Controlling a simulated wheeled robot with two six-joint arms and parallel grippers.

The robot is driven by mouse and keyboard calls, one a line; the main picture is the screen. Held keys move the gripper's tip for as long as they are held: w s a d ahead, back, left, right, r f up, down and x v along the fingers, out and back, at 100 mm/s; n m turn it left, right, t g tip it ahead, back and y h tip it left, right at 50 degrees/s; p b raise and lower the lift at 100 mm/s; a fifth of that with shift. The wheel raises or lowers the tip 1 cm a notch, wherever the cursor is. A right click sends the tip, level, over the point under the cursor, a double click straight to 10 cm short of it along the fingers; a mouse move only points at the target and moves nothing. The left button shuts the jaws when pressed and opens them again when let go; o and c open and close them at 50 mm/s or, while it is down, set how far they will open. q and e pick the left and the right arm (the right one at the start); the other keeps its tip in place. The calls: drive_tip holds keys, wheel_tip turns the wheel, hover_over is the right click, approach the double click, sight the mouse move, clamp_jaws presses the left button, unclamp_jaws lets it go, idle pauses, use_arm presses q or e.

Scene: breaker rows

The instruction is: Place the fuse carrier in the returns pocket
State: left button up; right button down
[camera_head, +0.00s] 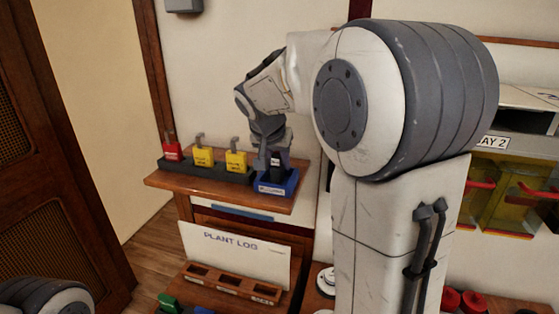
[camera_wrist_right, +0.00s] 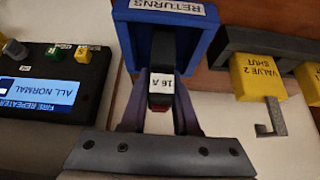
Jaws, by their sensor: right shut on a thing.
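The fuse carrier (camera_wrist_right: 161,84) is a dark, narrow block with a white "16 A" label. My right gripper (camera_wrist_right: 160,112) is shut on it, one finger on each side. The blue returns pocket (camera_wrist_right: 197,45) is around the carrier's far end in the wrist view, with its "RETURNS" label at the top. I cannot tell how deep the carrier sits or whether it touches the floor of the pocket. In the head view, the right gripper (camera_head: 272,160) is directly over the blue pocket (camera_head: 287,187) at the shelf's right end. My left gripper is out of view.
Red (camera_head: 172,151) and yellow tags (camera_head: 203,156) stand in a dark rack left of the pocket on the wooden shelf (camera_head: 225,196). A panel with a blue "ALL NORMAL" display (camera_wrist_right: 45,92) is at the wrist view's left. The plant log (camera_head: 235,255) is below the shelf.

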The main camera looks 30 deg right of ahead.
drive_tip(key=c, duration=1.1)
unclamp_jaws()
drive_tip(key=shift+f, duration=0.2)
drive_tip(key=shift+o, duration=0.8)
drive_tip(key=shift+r, duration=0.1)
